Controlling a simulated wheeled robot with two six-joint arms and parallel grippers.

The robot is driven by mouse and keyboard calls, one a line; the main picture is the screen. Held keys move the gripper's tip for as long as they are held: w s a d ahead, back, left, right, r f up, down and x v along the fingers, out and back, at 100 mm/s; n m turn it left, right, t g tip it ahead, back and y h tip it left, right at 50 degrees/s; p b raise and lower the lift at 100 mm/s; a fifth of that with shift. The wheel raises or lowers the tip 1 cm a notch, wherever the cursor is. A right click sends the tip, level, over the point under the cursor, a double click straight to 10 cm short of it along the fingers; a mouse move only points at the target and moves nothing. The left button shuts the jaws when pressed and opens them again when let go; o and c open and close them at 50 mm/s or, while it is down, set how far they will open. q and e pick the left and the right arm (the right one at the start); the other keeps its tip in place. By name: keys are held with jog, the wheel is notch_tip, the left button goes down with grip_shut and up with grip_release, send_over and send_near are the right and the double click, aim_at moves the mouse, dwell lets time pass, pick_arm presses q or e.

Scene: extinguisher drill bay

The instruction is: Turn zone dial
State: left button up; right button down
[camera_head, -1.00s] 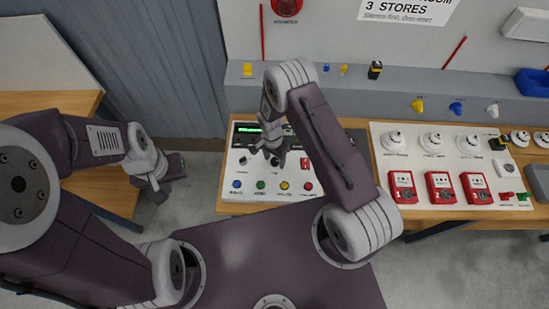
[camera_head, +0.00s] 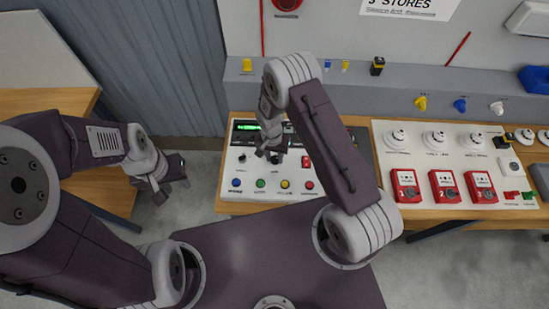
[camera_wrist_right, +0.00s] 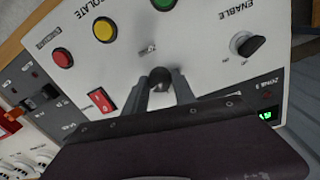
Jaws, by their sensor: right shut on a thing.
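The control panel (camera_head: 224,172) is a white board on the wooden bench with a small green display (camera_head: 247,127). My right gripper (camera_head: 269,156) reaches down onto it. In the right wrist view, my right gripper (camera_wrist_right: 160,84) has its two fingers on either side of a round black dial (camera_wrist_right: 160,77), shut on it. The dial's pointer and label are mostly hidden. A second black knob (camera_wrist_right: 250,46), marked ENABLE, stands apart from the fingers. My left gripper (camera_head: 174,188) hangs empty and open beside the left bench.
Coloured buttons line the panel's front, including a yellow one (camera_wrist_right: 103,30) and a green one. A red rocker switch (camera_wrist_right: 101,101) sits close to the fingers. Red call points (camera_head: 443,186) and white detectors stand on a board to the right. A grey ledge runs behind.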

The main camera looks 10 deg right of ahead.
jog(key=n+b, duration=0.1)
jog(key=n, duration=0.2)
jog(key=shift+n, duration=0.4)
jog(key=n+b, duration=0.1)
jog(key=n, duration=0.6)
jog(key=shift+r, duration=0.1)
jog(key=shift+n+t, duration=0.3)
jog(key=shift+n, duration=1)
jog(key=c, duration=1.1)
grip_release()
jog(key=shift+o, duration=0.3)
jog(key=shift+s+d, duration=0.1)
